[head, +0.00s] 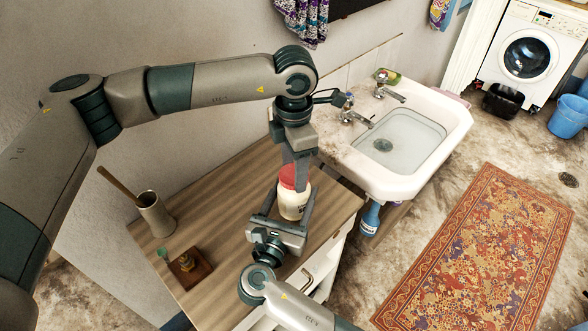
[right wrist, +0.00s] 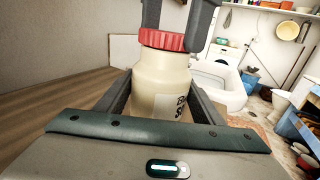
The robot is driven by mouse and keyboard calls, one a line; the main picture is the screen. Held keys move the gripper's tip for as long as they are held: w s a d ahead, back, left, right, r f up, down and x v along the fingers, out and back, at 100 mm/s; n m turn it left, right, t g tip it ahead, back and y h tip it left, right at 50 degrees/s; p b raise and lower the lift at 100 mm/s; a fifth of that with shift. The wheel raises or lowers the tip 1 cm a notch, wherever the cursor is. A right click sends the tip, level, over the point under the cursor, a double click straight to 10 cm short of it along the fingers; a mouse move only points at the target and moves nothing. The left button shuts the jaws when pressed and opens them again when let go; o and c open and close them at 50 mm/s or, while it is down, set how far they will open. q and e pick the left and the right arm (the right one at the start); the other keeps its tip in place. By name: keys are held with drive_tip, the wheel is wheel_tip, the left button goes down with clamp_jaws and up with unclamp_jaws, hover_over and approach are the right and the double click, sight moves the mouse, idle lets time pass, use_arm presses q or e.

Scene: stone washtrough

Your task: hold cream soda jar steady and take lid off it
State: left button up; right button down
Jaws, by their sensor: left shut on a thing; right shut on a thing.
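The cream soda jar (head: 293,206) is a cream-coloured jar with dark lettering, upright on the wooden cabinet top. Its red lid (head: 288,178) sits on its mouth. My left gripper (head: 290,172) comes down from above and is shut on the lid. My right gripper (head: 290,212) comes in low from the front and is shut around the jar's body. In the right wrist view the jar (right wrist: 160,85) stands between my right fingers, and the red lid (right wrist: 162,40) is between the left fingers. The lid's far side is hidden.
The wooden cabinet top (head: 225,190) carries a grey cup (head: 155,215) with a wooden stick and a small brown block (head: 190,268) at its left. A white sink (head: 400,140) with taps adjoins at the right. A patterned rug (head: 480,250) lies on the floor.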

use_arm(q)
drive_tip(key=shift+r, duration=0.55)
drive_tip(key=shift+r, duration=1.95)
use_arm(e)
drive_tip(key=shift+c, duration=2.2)
unclamp_jaws()
use_arm(q)
drive_tip(key=shift+f, duration=0.15)
use_arm(e)
drive_tip(key=shift+s+a+f, duration=0.1)
drive_tip(key=shift+s+a, duration=0.1)
drive_tip(key=shift+s, duration=0.25)
use_arm(q)
wheel_tip(320, 180, down, 2)
drive_tip(key=shift+f+b, duration=0.1)
drive_tip(key=shift+b, duration=1.05)
use_arm(e)
drive_tip(key=v, duration=1.1)
